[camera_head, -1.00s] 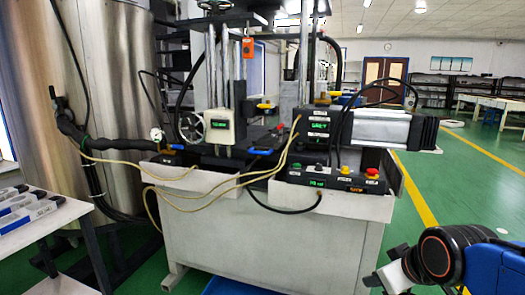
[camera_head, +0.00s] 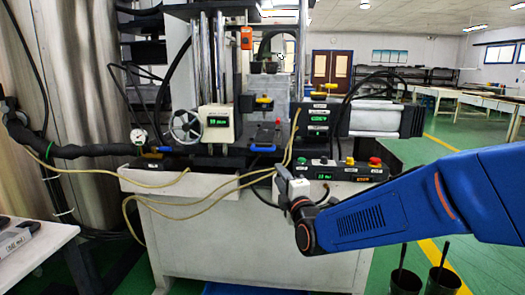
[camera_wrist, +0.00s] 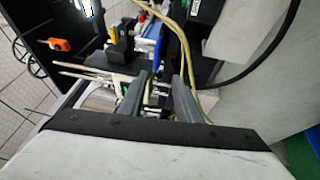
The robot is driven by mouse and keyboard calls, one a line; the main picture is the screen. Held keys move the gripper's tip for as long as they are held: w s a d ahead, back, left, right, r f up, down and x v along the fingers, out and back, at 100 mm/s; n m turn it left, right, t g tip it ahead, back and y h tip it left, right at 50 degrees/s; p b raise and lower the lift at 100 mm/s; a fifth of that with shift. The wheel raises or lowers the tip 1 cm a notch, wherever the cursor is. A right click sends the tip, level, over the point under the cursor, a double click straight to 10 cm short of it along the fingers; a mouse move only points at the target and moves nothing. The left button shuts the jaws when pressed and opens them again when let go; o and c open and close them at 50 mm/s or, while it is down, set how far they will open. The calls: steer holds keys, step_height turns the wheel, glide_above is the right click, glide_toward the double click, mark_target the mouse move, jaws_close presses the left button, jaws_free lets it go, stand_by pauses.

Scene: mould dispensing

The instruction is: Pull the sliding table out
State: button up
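The sliding table (camera_head: 266,133) is a dark plate with a blue front handle (camera_head: 262,149), set low in the press machine between its columns. Blue parts (camera_wrist: 150,30) of what looks like it show at the top of the wrist view. My gripper (camera_head: 284,178) is just below and to the right of the blue handle in the head view, in front of the machine. In the wrist view, the two grey fingers (camera_wrist: 160,80) stand apart with a gap between them. The gripper is empty and not touching the handle as far as I can tell.
A control box (camera_head: 335,170) with coloured buttons sits right of the sliding table. Tan cables (camera_head: 225,188) hang across the machine's front near my gripper. A white side table (camera_head: 35,250) stands at the left. Two dark bins (camera_head: 403,283) stand on the floor at right.

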mark_target(262, 150)
steer(key=x, duration=1.7)
steer(key=shift+w+a+r, duration=0.25)
steer(key=shift+a+r, duration=0.1)
steer(key=shift+r, duration=0.1)
jaws_close()
